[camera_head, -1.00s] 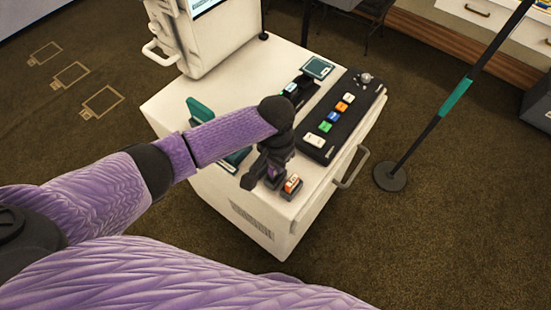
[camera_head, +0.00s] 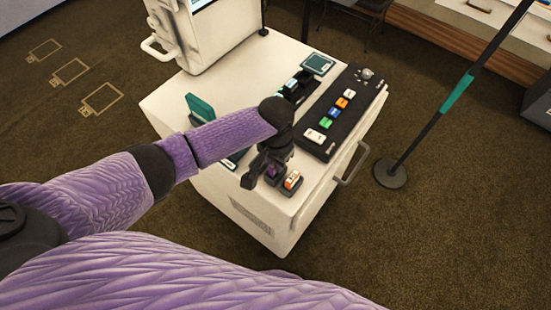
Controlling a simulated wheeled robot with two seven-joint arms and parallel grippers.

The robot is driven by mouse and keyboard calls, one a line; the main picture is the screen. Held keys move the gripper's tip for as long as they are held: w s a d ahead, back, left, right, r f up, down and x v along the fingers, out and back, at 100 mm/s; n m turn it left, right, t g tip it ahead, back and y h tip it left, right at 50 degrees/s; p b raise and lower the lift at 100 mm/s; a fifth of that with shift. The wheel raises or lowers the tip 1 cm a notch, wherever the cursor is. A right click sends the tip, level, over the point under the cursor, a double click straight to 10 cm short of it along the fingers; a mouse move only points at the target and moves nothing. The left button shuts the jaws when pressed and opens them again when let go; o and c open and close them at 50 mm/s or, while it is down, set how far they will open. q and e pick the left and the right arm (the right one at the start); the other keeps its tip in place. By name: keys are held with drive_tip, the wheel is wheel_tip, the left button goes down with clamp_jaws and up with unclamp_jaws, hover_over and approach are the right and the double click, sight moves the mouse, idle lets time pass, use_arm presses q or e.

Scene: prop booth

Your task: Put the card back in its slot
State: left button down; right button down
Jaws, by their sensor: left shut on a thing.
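My left gripper (camera_head: 255,172) is over the near end of the white cart top, pointing down. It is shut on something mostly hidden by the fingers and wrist. A small purple piece (camera_head: 271,172), seemingly the card, shows beside the fingers, at a dark holder (camera_head: 277,184). I cannot tell whether it is seated in the holder or just above it. My right gripper is out of view.
The white cart (camera_head: 185,95) carries a black panel with coloured buttons (camera_head: 338,115), a black tray (camera_head: 300,88), a small teal-framed pad (camera_head: 318,64) and a teal upright piece (camera_head: 200,107) partly behind my arm. A post (camera_head: 440,112) stands at the right.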

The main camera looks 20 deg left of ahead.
use_arm(q)
drive_tip(key=shift+f, duration=0.15)
drive_tip(key=shift+f, duration=0.5)
drive_tip(key=c, duration=0.5)
unclamp_jaws()
wheel_tip(320, 180, up, 7)
drive_tip(key=p, duration=0.7)
drive_tip(key=shift+r, duration=0.15)
